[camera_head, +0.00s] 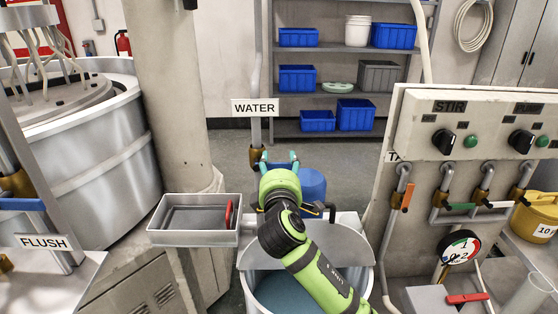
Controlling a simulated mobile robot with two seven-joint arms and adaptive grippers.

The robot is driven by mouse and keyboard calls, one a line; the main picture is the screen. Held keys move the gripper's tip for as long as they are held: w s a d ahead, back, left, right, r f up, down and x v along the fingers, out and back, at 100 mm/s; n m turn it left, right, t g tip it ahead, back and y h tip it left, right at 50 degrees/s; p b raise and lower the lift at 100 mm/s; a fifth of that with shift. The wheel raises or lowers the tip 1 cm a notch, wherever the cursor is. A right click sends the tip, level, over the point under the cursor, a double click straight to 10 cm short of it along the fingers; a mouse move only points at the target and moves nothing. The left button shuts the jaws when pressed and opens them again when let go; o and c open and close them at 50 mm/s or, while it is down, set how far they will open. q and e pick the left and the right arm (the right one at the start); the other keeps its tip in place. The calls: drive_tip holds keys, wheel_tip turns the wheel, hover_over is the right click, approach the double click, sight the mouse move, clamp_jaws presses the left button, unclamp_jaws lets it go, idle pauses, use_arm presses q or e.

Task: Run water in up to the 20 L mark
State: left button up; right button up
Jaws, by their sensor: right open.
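The WATER sign (255,107) hangs on a grey vertical pipe (256,70). A brass fitting (256,156) shows at the pipe's lower end, partly hidden. My right gripper (279,161), with teal fingertips, is open beside this fitting. I cannot tell whether a finger touches it. A round grey tank (352,243) stands below my right arm, with blue-grey liquid (285,292) in it. My arm hides part of the tank and liquid. I see no 20 L mark or level scale. My left gripper is not in view.
A metal tray (193,243) with a red-handled item sits left of the tank. A grey column (175,100) stands behind it. A control panel (405,125) with knobs, taps and a gauge (460,247) stands right. Shelves (340,92) with blue bins are behind.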

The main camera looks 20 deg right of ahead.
drive_tip(key=shift+w+d, duration=0.1)
drive_tip(key=shift+w, duration=0.05)
clamp_jaws()
drive_tip(key=r+n+p, duration=0.2)
drive_tip(key=p, duration=0.3)
drive_tip(key=shift+n, duration=0.3)
drive_tip(key=shift+a+f+n+p, duration=0.1)
drive_tip(key=shift+a+n+p, duration=0.1)
drive_tip(key=shift+n+p, duration=0.3)
drive_tip(key=shift+f, duration=0.1)
unclamp_jaws()
drive_tip(key=shift+w, duration=0.1)
